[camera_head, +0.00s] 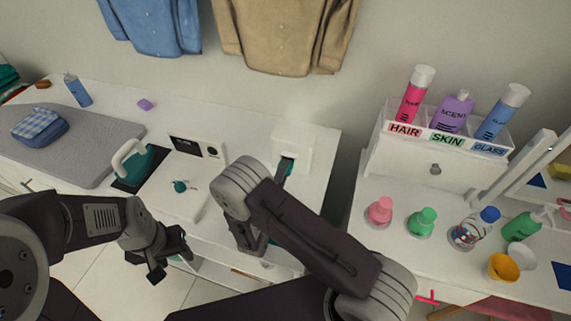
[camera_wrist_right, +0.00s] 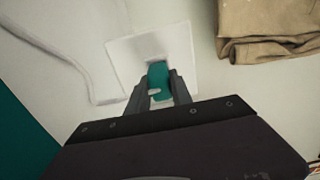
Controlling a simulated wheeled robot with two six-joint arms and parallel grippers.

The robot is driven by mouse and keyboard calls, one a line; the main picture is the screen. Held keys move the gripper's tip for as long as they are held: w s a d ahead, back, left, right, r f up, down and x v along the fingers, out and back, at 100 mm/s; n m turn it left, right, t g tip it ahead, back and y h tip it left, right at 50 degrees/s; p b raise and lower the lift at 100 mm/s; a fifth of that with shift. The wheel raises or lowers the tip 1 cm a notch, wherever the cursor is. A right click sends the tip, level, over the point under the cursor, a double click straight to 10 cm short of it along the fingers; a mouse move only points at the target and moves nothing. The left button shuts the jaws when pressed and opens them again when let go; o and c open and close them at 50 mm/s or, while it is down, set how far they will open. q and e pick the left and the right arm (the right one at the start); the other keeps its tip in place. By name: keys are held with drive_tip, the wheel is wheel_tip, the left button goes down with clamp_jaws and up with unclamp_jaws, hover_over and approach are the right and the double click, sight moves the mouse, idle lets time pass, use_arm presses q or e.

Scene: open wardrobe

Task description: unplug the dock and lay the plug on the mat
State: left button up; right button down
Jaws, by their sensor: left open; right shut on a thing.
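A teal plug (camera_wrist_right: 158,75) sits at the opening of a white socket plate (camera_wrist_right: 120,52) in the right wrist view. My right gripper (camera_wrist_right: 158,92) is shut on it, one finger on each side. I cannot tell how deep the plug sits. A teal iron with a white handle (camera_head: 131,161) stands on a dark pad left of the white dock panel (camera_head: 160,205). A grey mat (camera_head: 85,160) lies further left. My left gripper (camera_head: 165,262) is open and empty, in front of the counter.
A folded blue checked cloth (camera_head: 40,127) lies on the grey mat. Shirts (camera_head: 285,35) hang above. The right counter holds a bottle rack (camera_head: 435,150) and several small containers.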

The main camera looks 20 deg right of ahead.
drive_tip(key=shift+s+a, duration=0.3)
drive_tip(key=shift+s, duration=0.2)
drive_tip(key=shift+p+v, duration=0.5)
drive_tip(key=shift+v, duration=1.5)
drive_tip(key=s+a+r+g+y+p, duration=0.3)
drive_tip(key=s+a+g+p, duration=0.2)
drive_tip(key=s+a+p, duration=0.5)
drive_tip(key=f+b, duration=0.1)
drive_tip(key=f, duration=0.1)
drive_tip(key=w+d+f+b, duration=0.1)
drive_tip(key=f+b, duration=0.1)
drive_tip(key=w+d+f+b, duration=0.1)
drive_tip(key=f+b, duration=0.1)
drive_tip(key=f, duration=0.1)
drive_tip(key=shift+w+d, duration=0.1)
